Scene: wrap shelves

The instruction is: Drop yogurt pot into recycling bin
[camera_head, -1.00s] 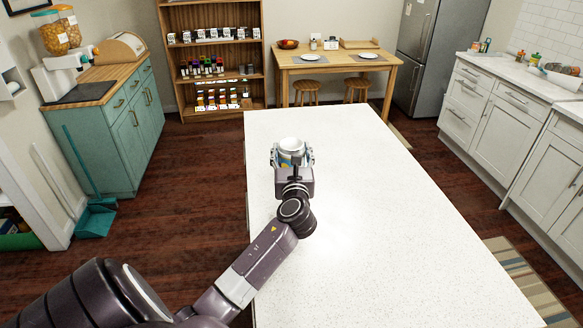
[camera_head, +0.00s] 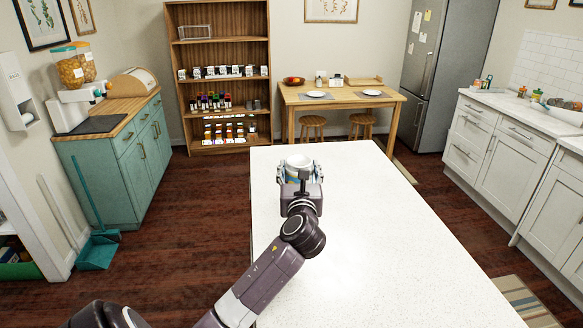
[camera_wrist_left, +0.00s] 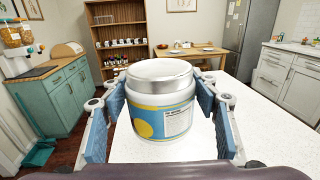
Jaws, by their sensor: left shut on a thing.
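The yogurt pot (camera_wrist_left: 160,122) is a white tub with a silvery rim and a blue and yellow label. It is upright between the two blue-padded fingers of my left gripper (camera_wrist_left: 160,112), which is shut on it. In the head view the pot (camera_head: 297,162) and the left gripper (camera_head: 298,172) are at the far part of the white counter. I cannot tell whether the pot touches the counter. My right gripper is in neither view. I see no recycling bin that I can make out in these views.
The white island counter (camera_head: 380,240) is otherwise bare. A wooden shelf (camera_head: 222,120) with small jars, a dining table (camera_head: 340,100) with stools and a fridge (camera_head: 425,70) stand behind it. A teal cabinet (camera_head: 125,150) and teal dustpan (camera_head: 97,252) are at left, white cabinets (camera_head: 505,150) at right.

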